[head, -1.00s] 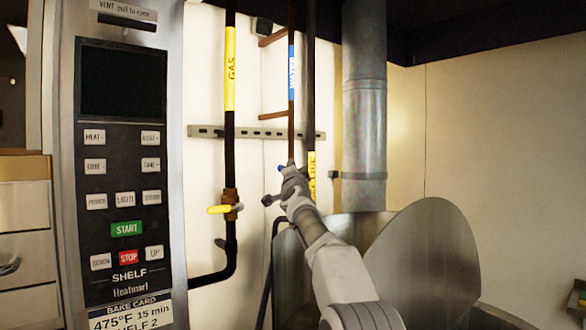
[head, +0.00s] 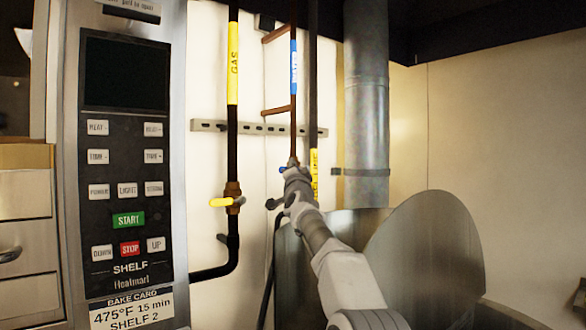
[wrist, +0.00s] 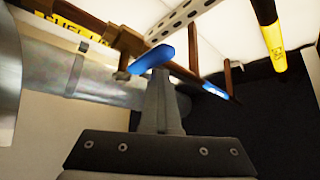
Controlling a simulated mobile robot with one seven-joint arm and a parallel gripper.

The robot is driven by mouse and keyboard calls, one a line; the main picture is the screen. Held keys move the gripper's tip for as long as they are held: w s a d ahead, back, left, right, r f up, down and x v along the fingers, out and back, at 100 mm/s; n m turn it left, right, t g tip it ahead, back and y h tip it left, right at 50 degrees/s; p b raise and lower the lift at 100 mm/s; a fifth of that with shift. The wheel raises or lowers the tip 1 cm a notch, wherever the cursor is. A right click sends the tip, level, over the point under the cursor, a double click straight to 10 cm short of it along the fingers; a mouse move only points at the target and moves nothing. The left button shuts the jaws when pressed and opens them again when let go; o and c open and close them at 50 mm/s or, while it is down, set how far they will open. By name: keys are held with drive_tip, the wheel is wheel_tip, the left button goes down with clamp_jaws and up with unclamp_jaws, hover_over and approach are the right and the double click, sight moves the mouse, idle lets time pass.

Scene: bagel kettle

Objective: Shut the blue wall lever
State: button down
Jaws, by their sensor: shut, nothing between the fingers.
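The blue lever (wrist: 152,58) lies just beyond my fingertips in the wrist view, crosswise to its brown pipe. In the head view only a small blue tip of the lever (head: 282,170) shows, sticking out to the left of the pipe; my gripper hides the rest. My gripper (head: 292,168) is in front of the pipe at the lever's height. Its fingers are together and empty in the wrist view (wrist: 158,80). The fingertips overlap the lever's lower edge there; I cannot tell if they touch it.
A gas pipe with a yellow lever (head: 221,202) stands to the left. A dark pipe with a yellow label (head: 314,175) is close on the right. A metal duct (head: 367,110) and a curved steel kettle (head: 430,245) are further right. The oven panel (head: 125,150) is at left.

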drive_tip(key=shift+w+a+f, duration=0.15)
drive_tip(key=shift+f, duration=0.75)
drive_tip(key=s+f+n+g+y+b, duration=0.1)
drive_tip(key=s+f+b, duration=0.3)
drive_tip(key=s, duration=0.3)
drive_tip(key=s+a+f+n+g+b, duration=0.1)
drive_tip(key=s+f+n+b, duration=0.15)
drive_tip(key=s, duration=0.55)
drive_tip(key=s+f+n+g+y+b, duration=0.1)
drive_tip(key=s+f+b, duration=0.35)
drive_tip(key=s, duration=0.25)
drive_tip(key=s+d+f+n+g+h, duration=0.1)
drive_tip(key=s+d+f+n+g, duration=0.3)
drive_tip(key=s+f, duration=0.8)
drive_tip(key=s+d+f+n+g+h, duration=0.15)
drive_tip(key=s+f+g, duration=0.35)
drive_tip(key=s+f, duration=0.75)
drive_tip(key=s+d+f+n+g, duration=0.1)
drive_tip(key=s+d+f+g, duration=0.35)
drive_tip(key=s+f, duration=0.7)
wheel_tip(320, 180, up, 22)
drive_tip(key=s+p, duration=0.1)
drive_tip(key=p, duration=1.8)
drive_tip(key=shift+s+a, duration=0.35)
drive_tip(key=shift+s+d+g, duration=0.1)
drive_tip(key=shift+g, duration=0.15)
